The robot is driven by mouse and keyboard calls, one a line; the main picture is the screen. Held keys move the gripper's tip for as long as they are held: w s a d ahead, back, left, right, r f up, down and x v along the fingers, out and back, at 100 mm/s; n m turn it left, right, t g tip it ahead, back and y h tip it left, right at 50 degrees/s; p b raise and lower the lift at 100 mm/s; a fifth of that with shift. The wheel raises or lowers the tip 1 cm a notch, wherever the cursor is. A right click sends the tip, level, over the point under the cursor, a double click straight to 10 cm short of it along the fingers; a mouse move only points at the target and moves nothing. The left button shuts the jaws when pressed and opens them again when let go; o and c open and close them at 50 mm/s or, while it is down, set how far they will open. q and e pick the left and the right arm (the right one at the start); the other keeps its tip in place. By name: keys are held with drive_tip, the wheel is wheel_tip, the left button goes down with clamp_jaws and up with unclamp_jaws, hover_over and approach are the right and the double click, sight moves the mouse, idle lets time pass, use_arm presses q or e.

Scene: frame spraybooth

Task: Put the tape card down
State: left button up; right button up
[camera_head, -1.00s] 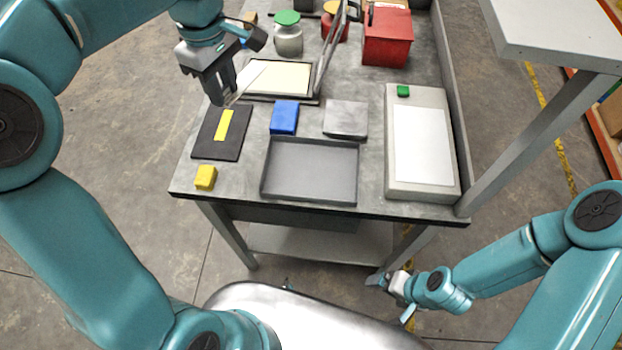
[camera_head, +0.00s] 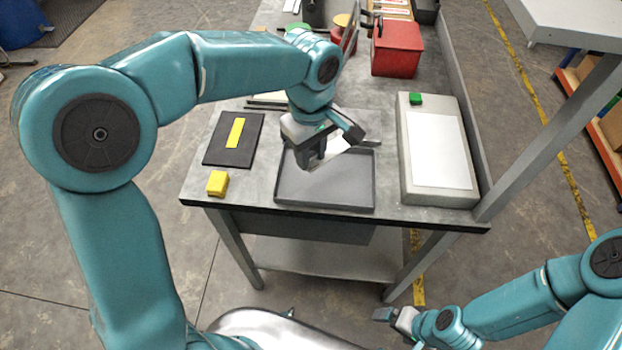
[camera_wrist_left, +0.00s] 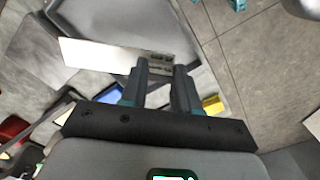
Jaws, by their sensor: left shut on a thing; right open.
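My left gripper (camera_head: 308,163) is shut on a pale flat card (camera_head: 338,147), which I take to be the tape card. In the left wrist view the card (camera_wrist_left: 105,57) sticks out to the left of the fingers (camera_wrist_left: 162,66), with small dark marks near the grip. In the head view the gripper and card are over the shallow grey tray (camera_head: 345,198); I cannot tell how far above it. My right gripper (camera_head: 393,318) is open and empty, low in front of the bench.
Left of the tray are a black mat with a yellow strip (camera_head: 235,132) and a yellow block (camera_head: 217,183). A white-topped grey case (camera_head: 437,150) stands right, a red box (camera_head: 397,48) behind. My left arm hides the blue block in the head view.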

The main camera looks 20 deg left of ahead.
use_arm(q)
hover_over(310, 190)
wheel_tip(310, 190, down, 4)
drive_tip(key=shift+a+f, duration=0.1)
drive_tip(key=shift+f, duration=2.35)
drive_tip(key=shift+f, duration=0.1)
drive_tip(key=o, duration=1)
wheel_tip(310, 190, up, 12)
drive_tip(key=shift+r, duration=0.15)
